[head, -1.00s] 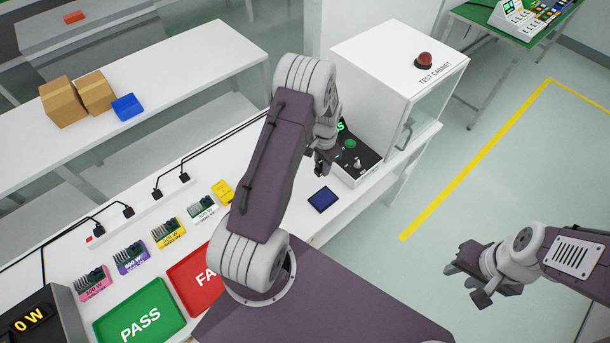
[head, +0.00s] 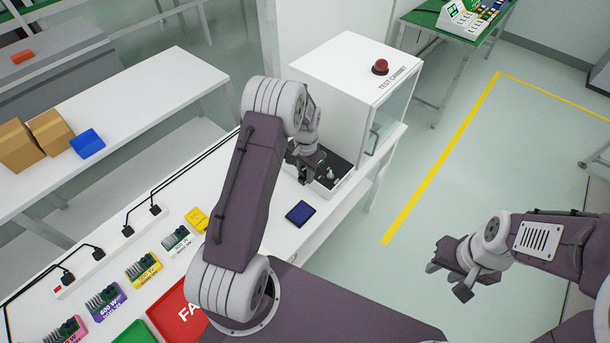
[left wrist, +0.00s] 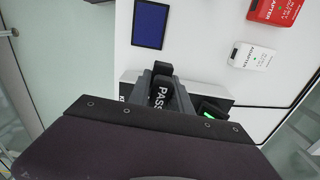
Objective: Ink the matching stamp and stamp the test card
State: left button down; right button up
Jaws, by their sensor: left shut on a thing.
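The stamp's lower face is hidden. A dark blue pad (head: 300,213), likely the ink pad, lies flat on the white table, apart from the gripper; it also shows in the left wrist view (left wrist: 150,25). My right gripper (head: 452,278) is open and empty over the floor at the right. I cannot make out a test card.
The white test cabinet (head: 350,75) with a red button stands behind the panel. A red FAIL tray (head: 180,312), a green tray (head: 138,335) and several labelled adapter boards line the table.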

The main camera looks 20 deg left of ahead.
pick_arm(q)
jog(key=p, duration=0.3)
send_near(301, 214)
jog(key=shift+w+a+f+b, duration=0.1)
jog(key=shift+f+b, duration=1)
jog(key=shift+f, duration=0.35)
jog(key=shift+w+a+f+b, duration=0.1)
jog(key=shift+f+b, duration=0.95)
jog(key=shift+f, duration=0.4)
jog(key=shift+r, duration=0.1)
jog(key=shift+f+b, duration=0.35)
jog(key=shift+f, duration=0.2)
jog(key=shift+s+d, duration=0.1)
jog(key=shift+s, duration=0.05)
notch_tip(301, 214, up, 7)
jog(key=p, duration=0.5)
jog(key=shift+p, duration=0.35)
